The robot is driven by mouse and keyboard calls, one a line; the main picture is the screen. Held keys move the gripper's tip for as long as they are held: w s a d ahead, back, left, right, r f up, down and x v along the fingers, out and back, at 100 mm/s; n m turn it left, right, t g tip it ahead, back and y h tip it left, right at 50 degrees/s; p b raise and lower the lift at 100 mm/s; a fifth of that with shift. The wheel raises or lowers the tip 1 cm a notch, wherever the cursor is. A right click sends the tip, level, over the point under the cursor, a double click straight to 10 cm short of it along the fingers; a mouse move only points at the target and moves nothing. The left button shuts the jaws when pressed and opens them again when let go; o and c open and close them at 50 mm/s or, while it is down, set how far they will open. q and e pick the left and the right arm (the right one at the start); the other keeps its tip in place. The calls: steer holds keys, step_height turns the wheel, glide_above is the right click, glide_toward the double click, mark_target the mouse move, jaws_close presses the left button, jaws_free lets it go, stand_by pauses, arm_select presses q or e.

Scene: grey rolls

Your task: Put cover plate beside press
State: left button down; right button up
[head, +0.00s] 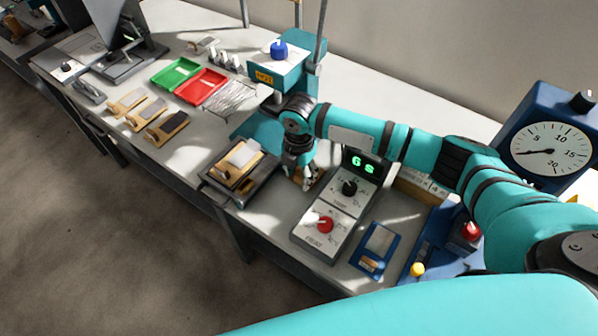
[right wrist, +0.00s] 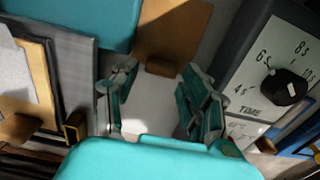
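A tan plate with a brown grip block, which looks like the cover plate (right wrist: 178,30), lies on the white bench in the right wrist view. In the head view only a brown bit of it (head: 319,178) shows beside my right gripper (head: 301,180). That gripper is open and points down; in the wrist view its fingers (right wrist: 158,100) stand apart with the grip block just beyond them. I cannot tell whether they touch it. The teal press (head: 283,72), with a blue knob on top, stands behind my right wrist, which hides part of it. My left gripper is out of view.
A control box (head: 331,208) with a lit display and dials stands close right of the gripper. A dark tray (head: 211,179) with a tan board is close left. Green (head: 176,74) and red (head: 200,88) trays lie farther left. A gauge (head: 545,145) stands right.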

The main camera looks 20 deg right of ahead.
steer(key=shift+o, duration=0.6)
steer(key=shift+r, duration=0.3)
step_height(320, 180, up, 13)
steer(key=b, duration=0.1)
steer(key=shift+f, duration=0.2)
steer(key=shift+a, duration=0.1)
